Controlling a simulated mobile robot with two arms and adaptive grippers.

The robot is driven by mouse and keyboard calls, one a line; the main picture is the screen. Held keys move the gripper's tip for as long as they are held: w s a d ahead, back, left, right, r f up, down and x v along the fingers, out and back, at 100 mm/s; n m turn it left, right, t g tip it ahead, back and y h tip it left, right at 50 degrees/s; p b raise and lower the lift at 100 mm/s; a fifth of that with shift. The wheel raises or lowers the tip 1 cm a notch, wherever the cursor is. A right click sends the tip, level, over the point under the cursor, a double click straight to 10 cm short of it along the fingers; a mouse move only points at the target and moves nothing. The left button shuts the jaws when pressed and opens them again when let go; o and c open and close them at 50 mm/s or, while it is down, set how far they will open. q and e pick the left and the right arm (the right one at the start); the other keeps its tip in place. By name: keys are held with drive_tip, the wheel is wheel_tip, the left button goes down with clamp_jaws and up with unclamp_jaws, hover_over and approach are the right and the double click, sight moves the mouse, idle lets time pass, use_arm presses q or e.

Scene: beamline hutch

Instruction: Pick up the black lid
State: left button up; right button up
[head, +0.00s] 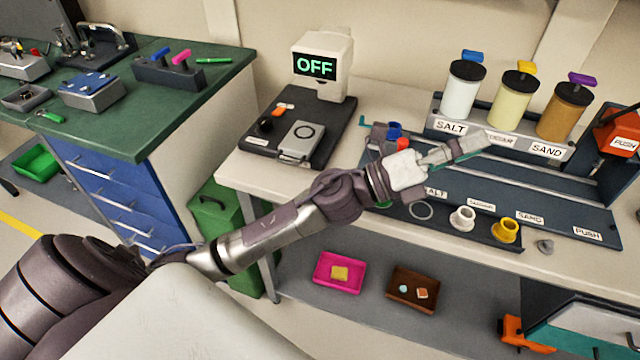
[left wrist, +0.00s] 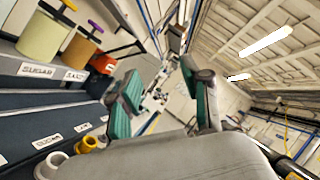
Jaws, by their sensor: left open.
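Three jars stand in a labelled rack at the back right, each with a black lid and a coloured handle: the salt jar's lid (head: 467,71) with blue, the sugar jar's lid (head: 520,84) with yellow, the sand jar's lid (head: 573,94) with purple. I cannot tell which black lid is meant. My left gripper (head: 470,147) is open and empty, in front of and below the jars, partly covering the sugar label. In the left wrist view its teal-padded fingers (left wrist: 160,98) are apart, with the sand jar (left wrist: 78,50) off to the left. My right gripper is not in view.
White (head: 462,218) and yellow (head: 504,230) cups stand at the front of the rack. A scale with an OFF display (head: 315,66) is at the left. An orange push device (head: 618,130) stands right. Pink (head: 338,287) and brown (head: 397,290) trays lie on the lower shelf.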

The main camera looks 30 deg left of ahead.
use_arm(q)
drive_tip(key=s+d+f+m+g+h, duration=0.15)
drive_tip(key=d+m+g, duration=0.25)
drive_tip(key=m+g, duration=0.75)
drive_tip(key=m+g+y+p, duration=0.1)
drive_tip(key=m+g+y, duration=0.3)
drive_tip(key=m+y, duration=1.05)
hover_over(319, 181)
wheel_tip(319, 181, down, 16)
drive_tip(key=n+y, duration=0.4)
drive_tip(key=shift+s+r+t, duration=0.1)
drive_tip(key=shift+t, duration=0.15)
drive_tip(key=shift+f+p, duration=0.4)
drive_tip(key=shift+f, duration=0.25)
drive_tip(key=f, duration=0.2)
drive_tip(key=f+p, duration=0.1)
drive_tip(key=f, duration=0.1)
drive_tip(key=shift+w+d+f, duration=0.1)
drive_tip(key=shift+w, duration=0.1)
drive_tip(key=shift+c, duration=0.3)
